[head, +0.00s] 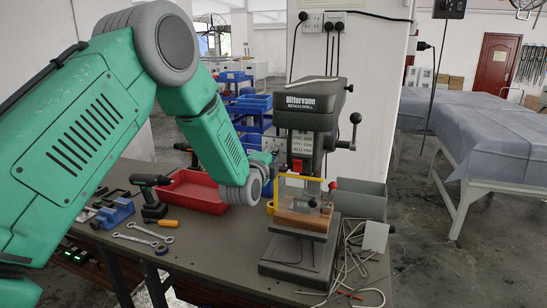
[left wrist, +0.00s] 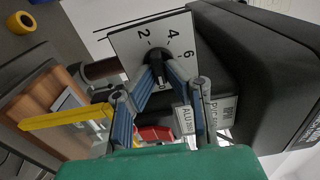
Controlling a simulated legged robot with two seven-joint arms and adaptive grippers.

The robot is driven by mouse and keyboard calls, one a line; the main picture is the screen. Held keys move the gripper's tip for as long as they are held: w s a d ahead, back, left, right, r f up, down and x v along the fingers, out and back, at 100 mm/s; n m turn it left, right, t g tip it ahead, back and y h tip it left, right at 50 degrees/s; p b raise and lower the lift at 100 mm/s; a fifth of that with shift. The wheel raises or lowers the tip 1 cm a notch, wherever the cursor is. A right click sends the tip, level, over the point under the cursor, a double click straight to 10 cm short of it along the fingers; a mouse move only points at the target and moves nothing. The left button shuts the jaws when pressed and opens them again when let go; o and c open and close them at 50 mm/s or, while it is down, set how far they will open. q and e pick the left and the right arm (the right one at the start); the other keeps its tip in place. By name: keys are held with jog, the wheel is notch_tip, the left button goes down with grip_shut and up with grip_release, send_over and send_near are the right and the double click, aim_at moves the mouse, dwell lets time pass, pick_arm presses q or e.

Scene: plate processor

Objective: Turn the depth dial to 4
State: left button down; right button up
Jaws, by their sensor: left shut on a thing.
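The bench drill (head: 312,115) stands on the workbench. In the left wrist view, its depth dial is a dark knob (left wrist: 158,58) on a pale scale plate (left wrist: 128,48) with the numbers 2, 4 and 6 around it. My left gripper (left wrist: 161,76) is shut on the knob with its blue-grey fingers, which cover much of it. I cannot tell which number the dial points at. In the head view, my left gripper (head: 270,166) is at the left side of the drill, partly hidden by my wrist. My right gripper is not in view.
A yellow guard bar (left wrist: 65,117) is close beside my left fingers. A wooden block (head: 303,219) lies on the drill's table. A red tray (head: 205,195), a cordless drill (head: 152,200) and wrenches (head: 140,240) are on the bench. A grey bin (head: 362,198) stands behind.

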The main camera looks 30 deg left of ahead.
pick_arm(q)
jog(key=n+b, duration=0.4)
jog(key=n, duration=0.5)
jog(key=n+b, duration=0.4)
jog(key=n, duration=0.5)
jog(key=f+n+b, duration=0.1)
jog(key=n+b, duration=0.3)
jog(key=n, duration=0.6)
jog(key=shift+s+a, duration=0.2)
jog(key=shift+a, duration=0.15)
jog(key=shift+r, duration=0.1)
jog(key=c, duration=1.6)
grip_release()
jog(key=shift+w+r+n, duration=0.15)
jog(key=shift+w+n, duration=0.05)
jog(key=shift+n, duration=0.1)
jog(key=v, duration=1.1)
jog(key=shift+s+d, duration=0.1)
jog(key=shift+s, duration=0.3)
